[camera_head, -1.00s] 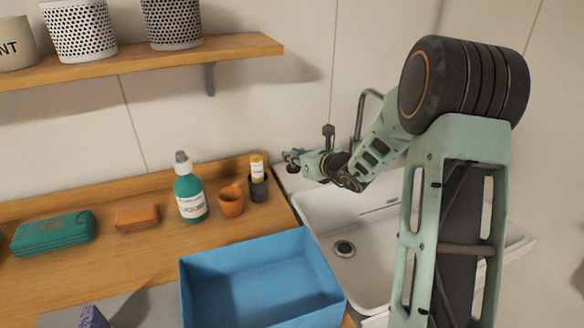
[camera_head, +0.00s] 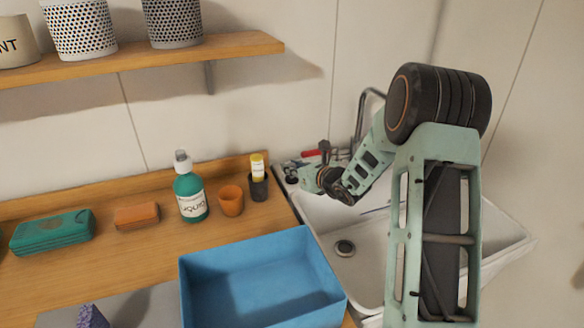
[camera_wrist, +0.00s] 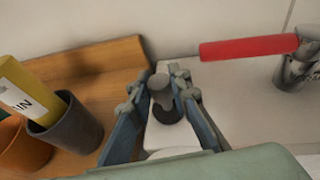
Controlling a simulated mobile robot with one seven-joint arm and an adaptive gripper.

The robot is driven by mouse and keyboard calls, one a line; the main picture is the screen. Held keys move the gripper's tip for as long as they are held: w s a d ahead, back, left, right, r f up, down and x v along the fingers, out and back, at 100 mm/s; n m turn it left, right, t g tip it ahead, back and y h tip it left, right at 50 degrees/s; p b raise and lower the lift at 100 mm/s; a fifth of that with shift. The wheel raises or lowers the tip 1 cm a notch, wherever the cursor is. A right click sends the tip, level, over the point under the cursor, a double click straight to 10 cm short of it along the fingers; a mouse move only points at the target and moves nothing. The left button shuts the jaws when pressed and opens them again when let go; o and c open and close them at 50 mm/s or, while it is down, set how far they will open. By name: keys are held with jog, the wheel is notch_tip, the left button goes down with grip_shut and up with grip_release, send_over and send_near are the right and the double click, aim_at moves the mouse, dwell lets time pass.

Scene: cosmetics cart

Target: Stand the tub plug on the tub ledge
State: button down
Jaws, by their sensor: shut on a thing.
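The tub plug (camera_wrist: 168,111) is a dark grey stopper with a rounded knob on top. My gripper (camera_wrist: 174,78) is shut on it, with a fingertip on either side of the knob. The plug looks upright, base down, over the pale tub ledge (camera_wrist: 225,92); I cannot tell whether its base touches. In the head view my gripper (camera_head: 297,169) is at the back left corner of the white tub (camera_head: 375,225), with the plug (camera_head: 291,179) small and dark beneath it. The fingers hide part of the plug.
A wooden counter edge (camera_wrist: 95,65) with a dark cup (camera_wrist: 72,128) holding a yellow tube (camera_wrist: 25,90) is left of the gripper. A tap with a red handle (camera_wrist: 248,47) is on the right. The wall is close behind. A blue bin (camera_head: 260,270) stands in front.

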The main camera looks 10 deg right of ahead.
jog(key=c, duration=1.8)
grip_release()
jog(key=shift+r, duration=0.1)
jog(key=shift+r+p, duration=0.2)
jog(key=shift+p, duration=0.25)
jog(key=v, duration=1.2)
jog(key=shift+f+b, duration=0.15)
jog(key=shift+b, duration=0.15)
